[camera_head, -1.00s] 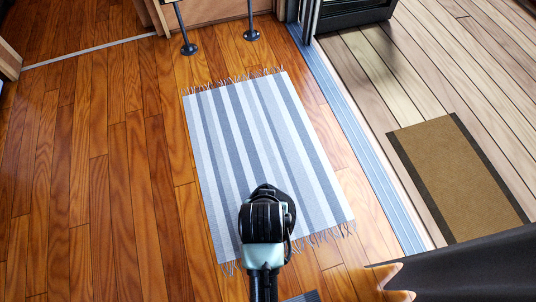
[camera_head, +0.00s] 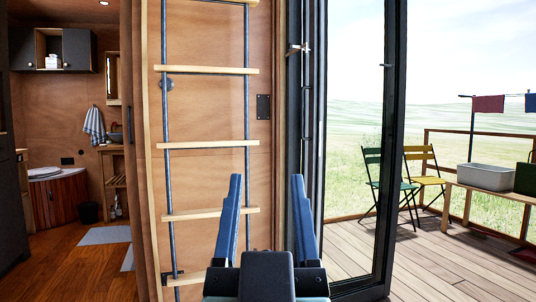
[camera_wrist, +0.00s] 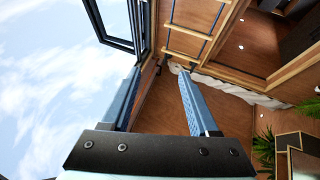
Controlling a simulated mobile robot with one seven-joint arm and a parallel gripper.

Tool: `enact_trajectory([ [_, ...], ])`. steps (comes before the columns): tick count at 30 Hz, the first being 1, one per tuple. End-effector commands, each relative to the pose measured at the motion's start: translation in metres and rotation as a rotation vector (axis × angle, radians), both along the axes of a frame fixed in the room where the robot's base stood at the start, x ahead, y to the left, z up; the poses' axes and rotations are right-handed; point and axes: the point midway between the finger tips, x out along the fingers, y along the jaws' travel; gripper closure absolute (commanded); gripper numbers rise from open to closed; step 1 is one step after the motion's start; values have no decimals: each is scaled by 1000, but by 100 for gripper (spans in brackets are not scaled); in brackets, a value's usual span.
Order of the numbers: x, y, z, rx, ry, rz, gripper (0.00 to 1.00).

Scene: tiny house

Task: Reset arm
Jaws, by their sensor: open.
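My gripper (camera_head: 267,215) stands at the bottom middle of the head view, its two blue fingers pointing up and spread apart with nothing between them. In the wrist view my gripper (camera_wrist: 158,100) also shows two separated blue fingers and an empty gap. Behind it in the head view is a ladder (camera_head: 207,145) with wooden rungs and dark rails, against a wood wall. I cannot tell the exact distance from the fingers to the ladder.
A glass door (camera_head: 352,150) with a dark frame is at the right. Beyond it a deck (camera_head: 420,260) holds a green chair (camera_head: 388,180), a yellow chair (camera_head: 424,165) and a grey tub (camera_head: 487,177).

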Motion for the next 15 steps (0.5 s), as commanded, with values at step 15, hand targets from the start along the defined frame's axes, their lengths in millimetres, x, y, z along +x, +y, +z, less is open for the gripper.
enact_trajectory([
  [15,-66,-1,83,-11,-292,-9,39],
])
